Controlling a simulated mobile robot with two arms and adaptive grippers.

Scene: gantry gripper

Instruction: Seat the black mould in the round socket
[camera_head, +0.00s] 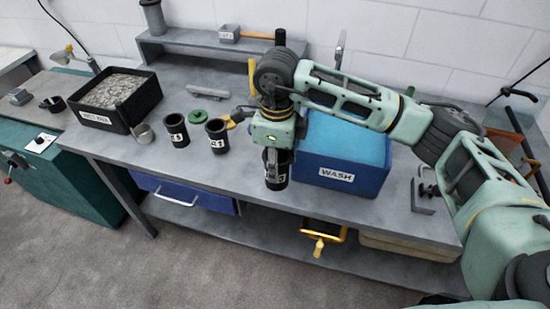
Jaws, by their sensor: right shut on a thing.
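My right gripper (275,152) points down near the bench's front edge, just left of the blue WASH bin. It is shut on a black mould (275,181), a dark cylinder with a white label, held upright; the fingers cover its upper part. Two more black moulds with white labels, one on the left (175,128) and one on the right (217,136), stand upright on the bench to the left of the gripper. A small black ring-like piece (52,104) lies on the green cabinet at far left; I cannot tell whether it is the round socket. My left gripper is not in view.
The WASH bin (338,180) is close on the gripper's right. A raised shelf (190,40) runs along the back. The grey bench (180,180) has bare room in front.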

